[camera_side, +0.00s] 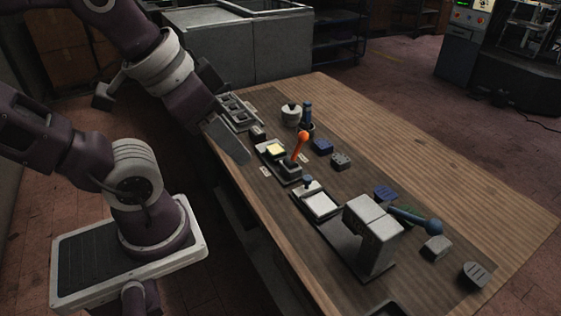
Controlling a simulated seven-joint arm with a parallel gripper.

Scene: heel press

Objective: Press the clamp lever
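A lever with an orange-red handle (303,137) stands up at a slant from a small dark clamp base (290,168) on the wooden table; it looks like the clamp lever. A pale yellow block (276,149) sits on the same base, left of the lever. My gripper (238,155) hangs over the table's left edge, pointing down and right. It is left of the lever and apart from it. I see its flat grey end from the side, so the gap between the fingers is hidden. No held object shows.
A grey tray with compartments (238,112) lies behind my gripper. A white round pot (291,115) and a dark blue upright handle (307,115) stand behind the lever. A grey press (372,220) with a blue ball-ended arm (433,226) stands at front right. The table's right side is clear.

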